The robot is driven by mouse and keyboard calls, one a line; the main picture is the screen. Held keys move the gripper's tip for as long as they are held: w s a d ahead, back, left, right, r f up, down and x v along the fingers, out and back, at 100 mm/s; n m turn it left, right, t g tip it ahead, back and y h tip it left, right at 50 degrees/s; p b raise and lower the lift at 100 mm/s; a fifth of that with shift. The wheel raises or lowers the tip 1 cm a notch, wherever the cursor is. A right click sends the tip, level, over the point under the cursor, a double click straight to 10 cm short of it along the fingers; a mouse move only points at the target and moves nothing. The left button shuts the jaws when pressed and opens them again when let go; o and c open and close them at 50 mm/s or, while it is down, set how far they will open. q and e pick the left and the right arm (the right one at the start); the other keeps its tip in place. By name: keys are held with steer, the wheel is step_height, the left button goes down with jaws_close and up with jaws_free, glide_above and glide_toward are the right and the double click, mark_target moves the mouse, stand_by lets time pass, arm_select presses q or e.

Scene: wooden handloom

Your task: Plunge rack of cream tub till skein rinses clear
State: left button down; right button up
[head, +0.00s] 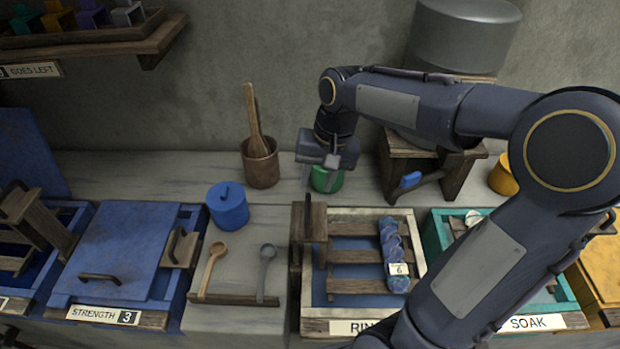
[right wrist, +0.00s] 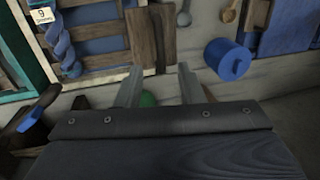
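The cream tub (head: 408,328) stands right of centre in the head view, its front label partly hidden by my right arm. Its rack (head: 362,285) has dark wooden slats and an upright handle (head: 312,222) at the left side; the handle also shows in the right wrist view (right wrist: 143,42). A twisted blue skein (head: 390,240) with a tag marked 6 lies across the slats. Blue shows between the slats. My right gripper (head: 320,179) is open and empty behind the handle, its fingers apart in the right wrist view (right wrist: 159,70). My left gripper is out of view.
A green pot (head: 327,181) stands behind the right gripper. A brown pot with wooden tools (head: 261,165), a blue lidded pot (head: 228,207) and two spoons (head: 213,262) are to the left. A teal tub (head: 437,242) adjoins on the right, partly behind my arm.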

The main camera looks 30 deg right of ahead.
mark_target(308, 207)
steer(key=f, duration=0.5)
steer(key=w+a+f, duration=0.1)
steer(key=f, duration=0.1)
steer(key=shift+a+f, duration=0.1)
steer(key=shift+f, duration=0.15)
jaws_close()
